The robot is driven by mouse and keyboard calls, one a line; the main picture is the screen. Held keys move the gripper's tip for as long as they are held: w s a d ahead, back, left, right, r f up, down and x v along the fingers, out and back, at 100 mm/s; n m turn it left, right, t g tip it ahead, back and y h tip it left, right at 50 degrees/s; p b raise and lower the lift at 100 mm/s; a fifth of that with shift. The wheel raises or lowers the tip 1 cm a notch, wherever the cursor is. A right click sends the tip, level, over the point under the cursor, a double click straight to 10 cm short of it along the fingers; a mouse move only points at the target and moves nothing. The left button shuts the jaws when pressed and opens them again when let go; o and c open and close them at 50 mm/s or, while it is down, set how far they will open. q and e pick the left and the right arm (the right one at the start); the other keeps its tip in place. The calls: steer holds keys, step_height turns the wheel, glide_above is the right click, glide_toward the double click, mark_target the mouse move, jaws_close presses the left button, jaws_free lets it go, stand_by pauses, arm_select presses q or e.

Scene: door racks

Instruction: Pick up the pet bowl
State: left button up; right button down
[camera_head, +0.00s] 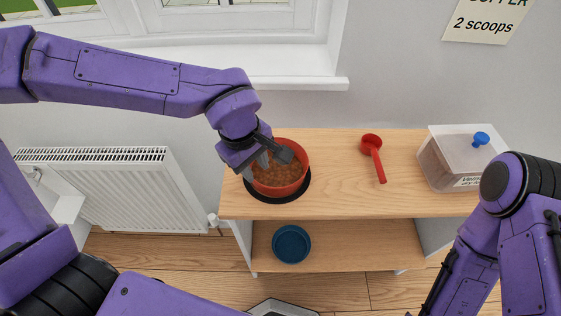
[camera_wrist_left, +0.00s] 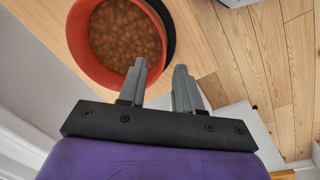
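The pet bowl (camera_head: 300,178) is red-orange, full of brown kibble, and sits upright on a round black mat (camera_head: 262,197) at the left end of the wooden shelf top. In the left wrist view the bowl (camera_wrist_left: 84,56) fills the upper left. I cannot tell whether either touches. My right gripper is out of view.
A red scoop (camera_head: 376,160) lies right of the bowl. A clear food bin (camera_head: 450,166) with a blue knob stands at the right end. A blue bowl (camera_head: 291,244) is on the lower shelf. A radiator (camera_head: 110,185) and window sill (camera_head: 290,83) are nearby.

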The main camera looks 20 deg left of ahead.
mark_target(259, 182)
arm_select(q)
step_height(259, 182, down, 2)
steer(key=shift+s+f, duration=0.15)
steer(key=shift+f, duration=0.1)
steer(key=f, duration=0.2)
steer(key=w+f, duration=0.1)
steer(key=f, duration=0.2)
steer(key=shift+w+f+b, duration=0.1)
steer(key=shift+f+b, duration=0.1)
steer(key=shift+b, duration=0.2)
steer(key=shift+c, duration=0.4)
jaws_close()
